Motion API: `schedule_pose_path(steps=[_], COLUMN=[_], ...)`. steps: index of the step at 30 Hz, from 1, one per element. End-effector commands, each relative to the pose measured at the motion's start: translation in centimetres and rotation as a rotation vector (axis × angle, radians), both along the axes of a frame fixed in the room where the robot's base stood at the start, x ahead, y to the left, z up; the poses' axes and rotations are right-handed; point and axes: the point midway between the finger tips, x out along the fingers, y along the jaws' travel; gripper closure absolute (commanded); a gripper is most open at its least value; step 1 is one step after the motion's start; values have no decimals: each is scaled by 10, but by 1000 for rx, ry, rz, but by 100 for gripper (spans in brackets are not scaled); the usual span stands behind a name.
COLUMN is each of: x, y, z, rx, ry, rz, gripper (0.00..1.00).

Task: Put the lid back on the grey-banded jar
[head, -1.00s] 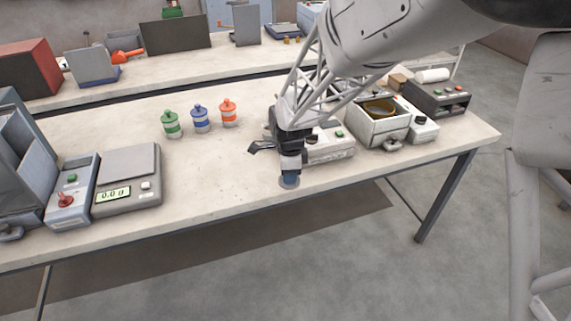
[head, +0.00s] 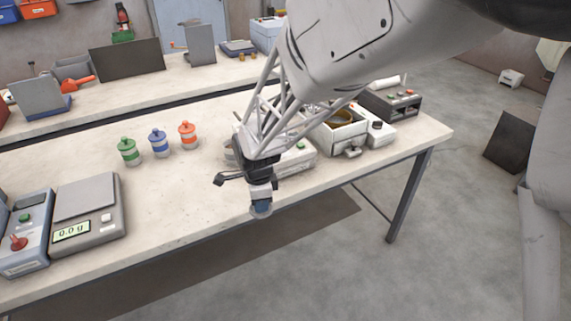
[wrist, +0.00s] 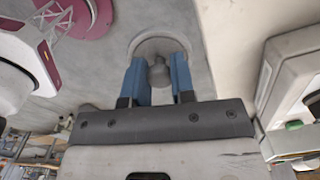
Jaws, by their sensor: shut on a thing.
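My gripper (head: 262,205) points down by the table's front edge, its blue fingers shut on the knob (wrist: 158,73) of a grey round lid (wrist: 150,46). In the head view the lid (head: 261,213) shows as a small grey disc under the fingertips. In the wrist view it lies against the grey floor, beside the pale table edge. Green-banded (head: 128,151), blue-banded (head: 159,143) and orange-banded (head: 188,135) jars stand upright with lids on, left of my gripper. I cannot make out the grey-banded jar; something grey behind my wrist is mostly hidden.
A scale (head: 88,215) reading 0.0 g and a control box with a red knob (head: 22,232) stand at the left. A white device (head: 297,158), an open box (head: 338,133) and a dark panel (head: 392,102) are at the right. The table (head: 185,195) is clear before the jars.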

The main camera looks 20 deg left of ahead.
Motion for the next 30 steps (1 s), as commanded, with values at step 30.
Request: schedule_pose_path(steps=[30], x=[98], y=[85], z=[42], rx=[0], ry=[0], rz=[12], gripper=[98])
